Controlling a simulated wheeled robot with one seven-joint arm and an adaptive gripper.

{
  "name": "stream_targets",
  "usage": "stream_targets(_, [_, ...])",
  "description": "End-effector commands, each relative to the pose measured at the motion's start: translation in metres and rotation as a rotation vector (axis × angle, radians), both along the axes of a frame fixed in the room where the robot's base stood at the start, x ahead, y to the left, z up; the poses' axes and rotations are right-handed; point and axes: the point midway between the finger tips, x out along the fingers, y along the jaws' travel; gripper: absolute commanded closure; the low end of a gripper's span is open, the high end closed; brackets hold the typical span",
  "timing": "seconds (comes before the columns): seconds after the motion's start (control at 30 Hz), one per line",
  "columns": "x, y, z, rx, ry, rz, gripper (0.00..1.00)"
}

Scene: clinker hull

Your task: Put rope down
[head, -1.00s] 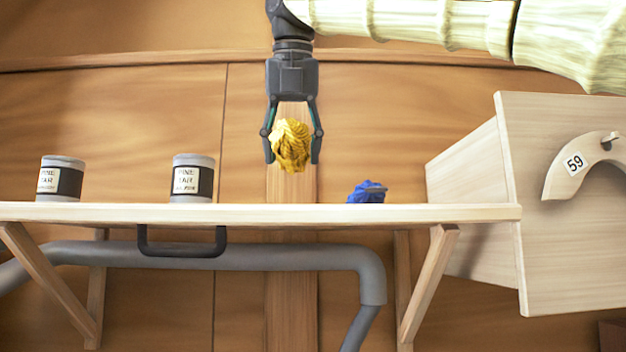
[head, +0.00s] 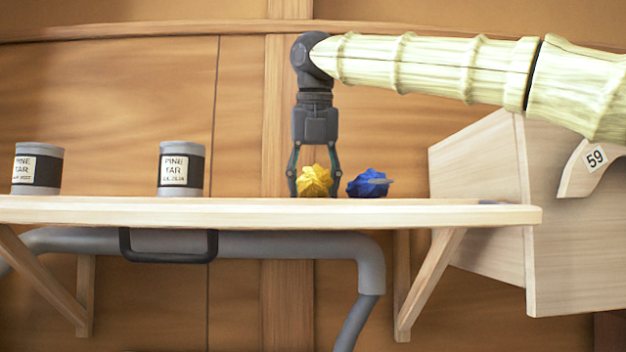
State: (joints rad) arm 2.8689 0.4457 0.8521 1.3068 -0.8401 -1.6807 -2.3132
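The yellow rope (head: 314,181) is a bunched coil at shelf height, just above or on the top of the pale wooden shelf (head: 240,211). My gripper (head: 314,188) points straight down with one finger on each side of the yellow rope. The fingers are close against its sides, and it appears held between them. The shelf's front edge hides the lowest part of the rope and the fingertips, so contact with the shelf is hard to tell. A blue rope bundle (head: 368,184) lies on the shelf just right of my gripper, very near the right finger.
Two grey pine tar cans, one at the far left (head: 37,169) and one left of centre (head: 181,169), stand on the shelf. The shelf is clear between the near can and my gripper. A wooden box marked 59 (head: 480,165) stands at the right. A grey pipe (head: 300,246) runs below.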

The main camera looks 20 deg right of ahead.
Motion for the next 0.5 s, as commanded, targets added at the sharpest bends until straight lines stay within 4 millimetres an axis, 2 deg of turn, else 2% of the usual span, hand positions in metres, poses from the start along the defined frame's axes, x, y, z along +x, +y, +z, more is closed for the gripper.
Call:
stream_targets(0.47, [-0.0022, 0.0001, -0.0053, -0.001, -0.003, 0.000, 0.77])
stream_targets(0.5, [-0.0021, 0.0003, -0.0055, -0.001, -0.003, 0.000, 0.42])
